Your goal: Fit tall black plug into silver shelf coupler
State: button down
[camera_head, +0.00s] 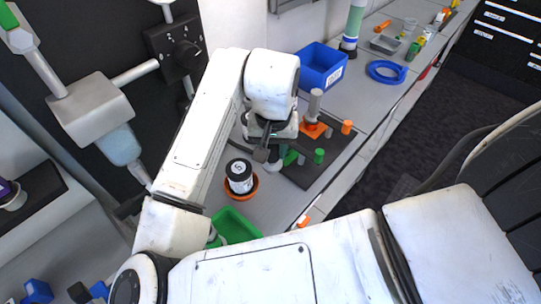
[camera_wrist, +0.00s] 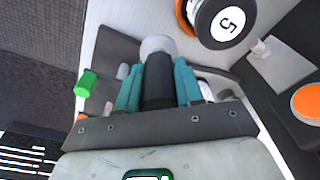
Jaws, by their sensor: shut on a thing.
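My gripper (camera_wrist: 158,75) has teal fingers and is shut on a dark upright cylinder, the black plug (camera_wrist: 158,82), in the wrist view. A pale silver round piece (camera_wrist: 157,45) shows at the plug's far end. I cannot tell whether it is the silver coupler, or whether the two touch. In the head view my gripper (camera_head: 266,150) is low over the left edge of the dark mat, and a pale round piece (camera_head: 272,165) shows just below it. The arm and gripper hide most of the plug there.
A black canister marked 5 (camera_head: 239,172) stands in an orange ring left of the gripper. The dark mat (camera_head: 305,175) bears a grey cylinder on an orange base (camera_head: 314,108) and a green peg (camera_head: 319,156). A blue bin (camera_head: 322,68) stands behind; a green tray (camera_head: 235,226) is in front.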

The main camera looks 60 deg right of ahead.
aim_at(271, 158)
jog(key=shift+w+d+f, duration=0.1)
jog(key=shift+w+f, duration=0.05)
jog(key=shift+f, duration=0.8)
jog(key=shift+w+f, duration=0.1)
jog(key=shift+f, duration=0.85)
jog(key=shift+f, duration=0.15)
jog(key=c, duration=0.7)
grip_release()
